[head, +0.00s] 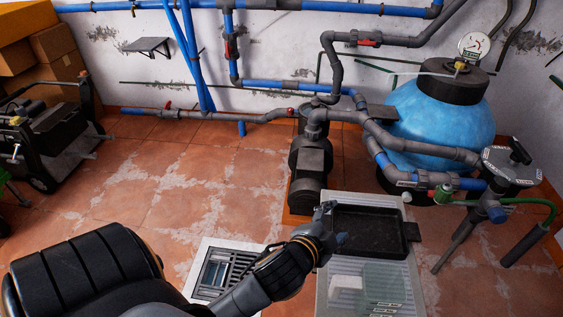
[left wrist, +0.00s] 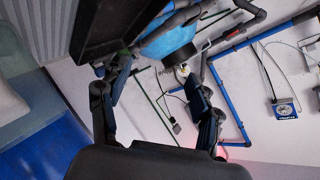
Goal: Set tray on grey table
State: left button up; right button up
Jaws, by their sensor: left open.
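The black rectangular tray (head: 372,247) is at the far end of the pale grey table (head: 335,292) in the head view. It looks level and empty, and a tab sticks out at its right side. I cannot tell for certain whether its underside touches the tabletop. My left gripper (head: 334,223) is at the tray's left edge, partly covering it. In the left wrist view the tray (left wrist: 118,22) fills the top left. The fingers of my left gripper (left wrist: 155,105) are spread wide, with nothing between them. My right gripper is not in view.
A dark pump (head: 309,170) and pipes stand just behind the table. A blue tank (head: 425,115) is at the back right, with a valve post (head: 510,165) beside it. A floor drain (head: 222,270) lies left of the table. The tiled floor at left is mostly clear.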

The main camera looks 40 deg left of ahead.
pick_arm(q)
jog(key=s+f+n+g, duration=0.3)
jog(key=s+f+g, duration=0.1)
jog(key=s, duration=0.5)
jog(key=s+d+f+n+g+h, duration=0.1)
jog(key=s+f+n+g, duration=0.3)
jog(key=s+f, duration=0.3)
jog(key=s+g, duration=0.1)
jog(key=s, duration=0.2)
jog(key=shift+f+g+h, duration=0.3)
jog(key=shift+w, duration=0.1)
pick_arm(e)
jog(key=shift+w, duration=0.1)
